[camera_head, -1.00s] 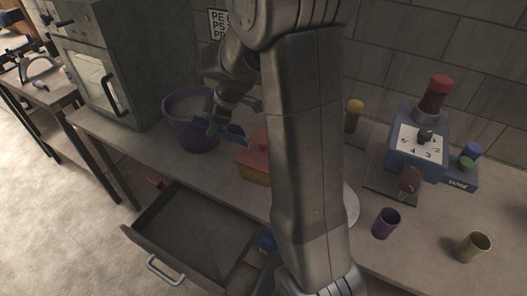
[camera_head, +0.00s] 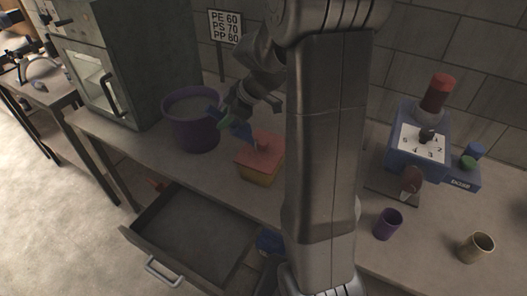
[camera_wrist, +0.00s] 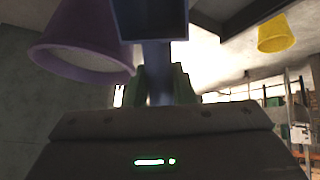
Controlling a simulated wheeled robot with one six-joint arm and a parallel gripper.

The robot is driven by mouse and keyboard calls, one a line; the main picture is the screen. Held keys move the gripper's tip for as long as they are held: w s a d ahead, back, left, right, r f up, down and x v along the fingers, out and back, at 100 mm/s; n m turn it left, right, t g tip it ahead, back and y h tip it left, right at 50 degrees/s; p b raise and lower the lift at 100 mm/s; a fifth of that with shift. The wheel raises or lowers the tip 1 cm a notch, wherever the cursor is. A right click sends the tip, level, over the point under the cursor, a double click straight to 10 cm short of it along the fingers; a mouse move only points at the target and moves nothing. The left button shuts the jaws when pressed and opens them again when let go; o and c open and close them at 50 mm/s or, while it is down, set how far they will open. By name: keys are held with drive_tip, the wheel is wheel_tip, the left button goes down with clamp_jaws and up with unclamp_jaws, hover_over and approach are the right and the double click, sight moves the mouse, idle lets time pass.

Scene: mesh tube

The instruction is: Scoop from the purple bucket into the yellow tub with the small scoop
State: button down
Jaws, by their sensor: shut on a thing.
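My gripper (camera_head: 230,116) is shut on the blue small scoop (camera_head: 242,131), just right of the purple bucket (camera_head: 188,134) and above its rim level. In the wrist view the scoop (camera_wrist: 155,20) sticks out between the green fingertips (camera_wrist: 160,85).
A yellow box with a red lid (camera_head: 258,160) stands right of the bucket, below the scoop. An open drawer (camera_head: 190,240) juts out in front. A grey oven (camera_head: 110,70) stands left. Right are a blue dial device (camera_head: 418,150), a purple cup (camera_head: 387,224) and a tan cup (camera_head: 476,248).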

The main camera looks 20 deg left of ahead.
drive_tip(key=shift+w+d+r+g+y, duration=0.25)
drive_tip(key=shift+w+d+y, duration=0.05)
drive_tip(key=shift+d+y, duration=0.1)
drive_tip(key=shift+w+d+r+g+y, duration=0.25)
drive_tip(key=shift+d+y, duration=0.05)
drive_tip(key=shift+d, duration=0.1)
drive_tip(key=s+a+f+t+h+p, duration=0.4)
drive_tip(key=s+a+f+h, duration=0.3)
drive_tip(key=a, duration=0.4)
drive_tip(key=shift+f+n+t+h, duration=0.4)
drive_tip(key=shift+f, duration=0.05)
drive_tip(key=shift+s, duration=0.1)
